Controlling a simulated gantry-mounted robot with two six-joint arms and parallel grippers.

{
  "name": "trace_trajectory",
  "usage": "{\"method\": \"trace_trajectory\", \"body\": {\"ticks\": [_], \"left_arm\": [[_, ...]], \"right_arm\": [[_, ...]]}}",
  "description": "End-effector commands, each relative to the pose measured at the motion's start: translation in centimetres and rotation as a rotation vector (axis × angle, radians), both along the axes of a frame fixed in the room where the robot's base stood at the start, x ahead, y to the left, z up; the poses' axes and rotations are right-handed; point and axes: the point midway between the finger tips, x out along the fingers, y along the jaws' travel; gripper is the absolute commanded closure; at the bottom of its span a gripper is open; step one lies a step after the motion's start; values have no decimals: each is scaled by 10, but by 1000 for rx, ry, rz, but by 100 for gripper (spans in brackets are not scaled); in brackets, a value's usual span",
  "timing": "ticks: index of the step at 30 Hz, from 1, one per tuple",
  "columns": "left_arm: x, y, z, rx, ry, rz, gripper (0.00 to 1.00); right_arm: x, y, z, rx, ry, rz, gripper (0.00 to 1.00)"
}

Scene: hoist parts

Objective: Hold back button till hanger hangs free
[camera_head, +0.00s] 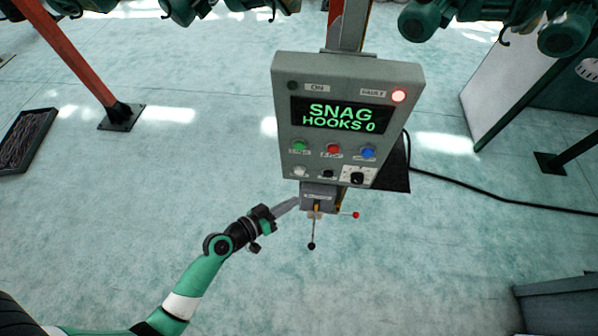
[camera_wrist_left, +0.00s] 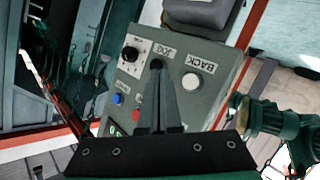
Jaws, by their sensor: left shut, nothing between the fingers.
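The grey control panel (camera_head: 326,151) has a lit display (camera_head: 341,117) reading "SNAG HOOKS 0". The white back button (camera_head: 300,171) is at its lower left; in the left wrist view the button (camera_wrist_left: 191,81) lies beside its "BACK" label, to the right of my fingertips, and is uncovered. My left gripper (camera_head: 290,206) is shut and empty, just below the panel's lower left. In the left wrist view its fingers (camera_wrist_left: 157,70) overlap the black jog button; whether they touch it I cannot tell. My right gripper is not in view. I cannot make out which part is the hanger.
A red fault lamp (camera_head: 399,96) glows on the panel. Levers with a red ball (camera_head: 356,215) and a black ball (camera_head: 311,246) stick out below it. Green hoists (camera_head: 566,33) with hooks hang along the top. A black cable (camera_head: 500,197) runs right; the floor around is mostly clear.

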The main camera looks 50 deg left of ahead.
Motion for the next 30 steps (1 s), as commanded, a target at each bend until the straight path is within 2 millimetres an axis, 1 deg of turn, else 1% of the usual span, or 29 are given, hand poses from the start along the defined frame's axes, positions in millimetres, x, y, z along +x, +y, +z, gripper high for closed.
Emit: {"method": "trace_trajectory", "body": {"ticks": [1, 6, 8, 9, 12, 18, 30], "left_arm": [[7, 6, 0, 1, -3, 3, 100], [26, 22, -1, 0, -1, 2, 100], [33, 27, -1, 0, 0, 1, 100], [37, 30, -2, 1, -3, 1, 100], [45, 36, -2, 1, -2, 0, 100], [52, 42, 0, 0, 0, 0, 100], [52, 42, 0, 0, 0, 0, 100]], "right_arm": [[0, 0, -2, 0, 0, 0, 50], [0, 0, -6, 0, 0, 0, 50], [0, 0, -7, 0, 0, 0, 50], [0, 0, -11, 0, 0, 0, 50], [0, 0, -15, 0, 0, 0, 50], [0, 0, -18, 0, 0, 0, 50], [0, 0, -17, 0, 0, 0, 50]]}}
